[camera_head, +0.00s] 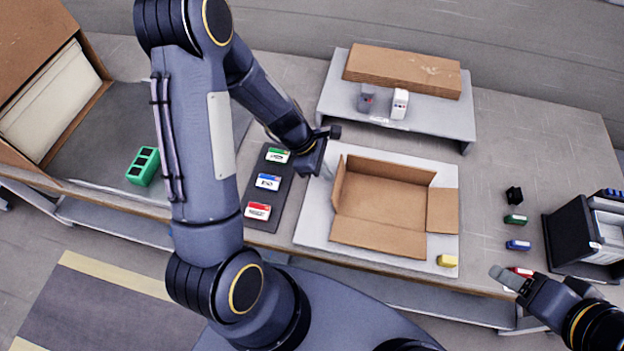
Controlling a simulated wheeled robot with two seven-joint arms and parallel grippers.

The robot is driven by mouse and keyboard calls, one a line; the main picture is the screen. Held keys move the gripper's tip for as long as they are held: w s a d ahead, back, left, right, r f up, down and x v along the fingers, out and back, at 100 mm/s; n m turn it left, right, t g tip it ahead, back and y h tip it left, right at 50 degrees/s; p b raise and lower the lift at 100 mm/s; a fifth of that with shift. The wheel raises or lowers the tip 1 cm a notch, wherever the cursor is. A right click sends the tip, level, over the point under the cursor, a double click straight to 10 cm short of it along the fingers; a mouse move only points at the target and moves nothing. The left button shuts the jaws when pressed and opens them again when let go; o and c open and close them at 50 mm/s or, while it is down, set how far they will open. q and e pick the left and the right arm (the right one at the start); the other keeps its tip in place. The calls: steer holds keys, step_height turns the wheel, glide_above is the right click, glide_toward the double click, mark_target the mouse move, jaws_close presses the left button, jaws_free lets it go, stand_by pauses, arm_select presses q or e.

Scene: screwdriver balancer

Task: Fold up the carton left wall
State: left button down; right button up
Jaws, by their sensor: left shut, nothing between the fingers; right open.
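An open cardboard carton (387,203) sits on a pale board (309,228) on the table. Its left wall (340,183) stands up along the left edge. Its right flap (444,210) lies out to the right, and its front flap (378,236) lies toward me. My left gripper (328,134) is shut and empty, just above and left of the carton's back left corner. My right gripper (503,276) is open at the table's front right edge, near a red item (519,272), apart from the carton.
A dark strip (248,200) with several small boxes lies left of the board. A raised shelf (440,118) with flat cardboard stands behind. A yellow block (447,261) is at the board's front right. A black bin (570,243) stands far right.

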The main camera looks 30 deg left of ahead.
arm_select(q)
steer(key=shift+a, duration=0.15)
steer(key=shift+s+a, duration=0.15)
steer(key=shift+a, duration=0.4)
step_height(320, 180, up, 7)
steer(key=p, duration=0.6)
stand_by(0.7)
